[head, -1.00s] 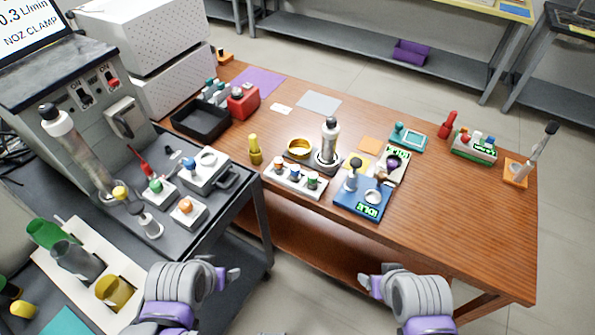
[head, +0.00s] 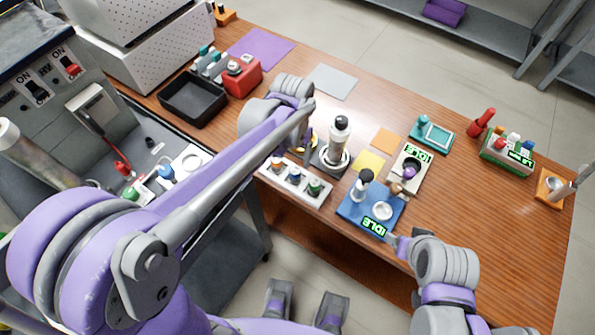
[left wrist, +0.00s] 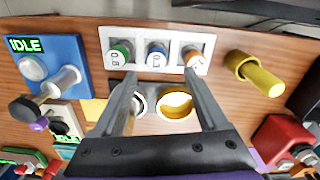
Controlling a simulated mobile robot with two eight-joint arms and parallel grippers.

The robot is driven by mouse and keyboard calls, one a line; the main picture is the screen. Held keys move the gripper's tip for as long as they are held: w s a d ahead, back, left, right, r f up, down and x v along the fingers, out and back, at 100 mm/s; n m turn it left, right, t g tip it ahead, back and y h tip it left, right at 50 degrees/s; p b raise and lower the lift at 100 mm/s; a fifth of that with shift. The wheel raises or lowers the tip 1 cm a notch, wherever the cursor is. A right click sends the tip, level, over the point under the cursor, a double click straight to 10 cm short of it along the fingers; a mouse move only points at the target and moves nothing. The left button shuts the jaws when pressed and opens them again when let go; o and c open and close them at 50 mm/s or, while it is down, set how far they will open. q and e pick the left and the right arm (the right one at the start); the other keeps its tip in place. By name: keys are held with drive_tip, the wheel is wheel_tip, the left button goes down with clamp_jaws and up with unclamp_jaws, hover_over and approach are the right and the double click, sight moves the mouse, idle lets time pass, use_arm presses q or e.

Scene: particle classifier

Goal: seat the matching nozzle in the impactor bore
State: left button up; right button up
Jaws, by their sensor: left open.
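A white rack (head: 295,182) holds three nozzles with orange (head: 277,163), blue (head: 295,174) and green (head: 315,186) tops. It also shows in the left wrist view (left wrist: 201,78). A grey upright cylinder with a white and black top (head: 339,143), perhaps the impactor, stands on a dark base behind the rack. I cannot make out its bore. My left gripper (left wrist: 160,76) is open and empty, its fingertips near the rack, below the blue nozzle in the wrist view. My arm hides these fingers in the head view. My right gripper (head: 397,241) is by the blue device's front edge; its jaw opening is unclear.
A brass cup (left wrist: 175,104) sits beside the grey cylinder, and a yellow post (left wrist: 254,73) stands beside the rack. A blue device reading IDLE (head: 371,208) lies right of the rack. A black tray (head: 194,99) and red box (head: 242,76) are farther left. The right tabletop has free room.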

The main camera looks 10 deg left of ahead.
sight(295, 170)
use_arm(q)
wheel_tip(295, 170, down, 3)
drive_tip(key=shift+r, duration=0.2)
drive_tip(key=f, duration=0.3)
drive_tip(key=shift+s+d+f, duration=0.25)
drive_tip(key=shift+f, duration=0.55)
clamp_jaws()
